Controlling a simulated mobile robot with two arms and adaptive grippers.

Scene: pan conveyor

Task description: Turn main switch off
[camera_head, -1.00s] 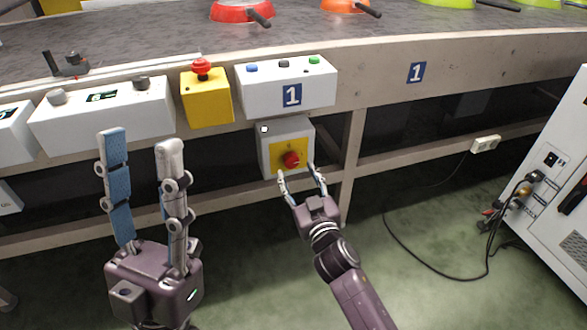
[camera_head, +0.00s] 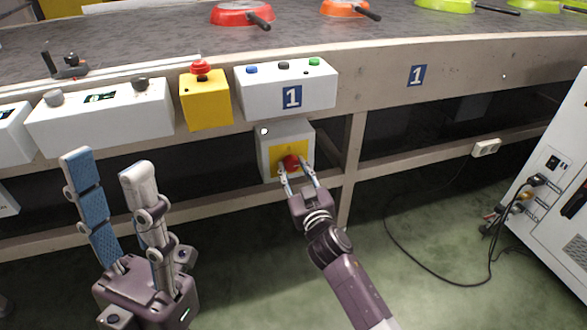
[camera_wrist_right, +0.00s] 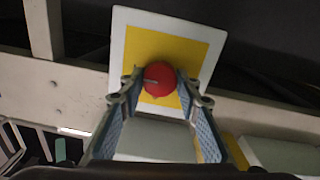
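The main switch is a red round knob (camera_head: 291,163) on a yellow plate, on the front of a grey-white box (camera_head: 272,140) under the conveyor edge. In the right wrist view the red knob (camera_wrist_right: 159,78) has a pale mark lying roughly sideways. My right gripper (camera_head: 297,170) is at the knob, one finger on each side; in the wrist view its fingertips (camera_wrist_right: 158,84) close against the knob's sides. My left gripper (camera_head: 103,160) is open and empty, fingers up, in front of the conveyor frame.
A yellow box with a red button (camera_head: 206,100) and a white button box marked 1 (camera_head: 285,87) sit above the switch. Another white box (camera_head: 102,113) is at left. Pans lie on the conveyor. A white cabinet (camera_head: 555,200) with cables stands at right.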

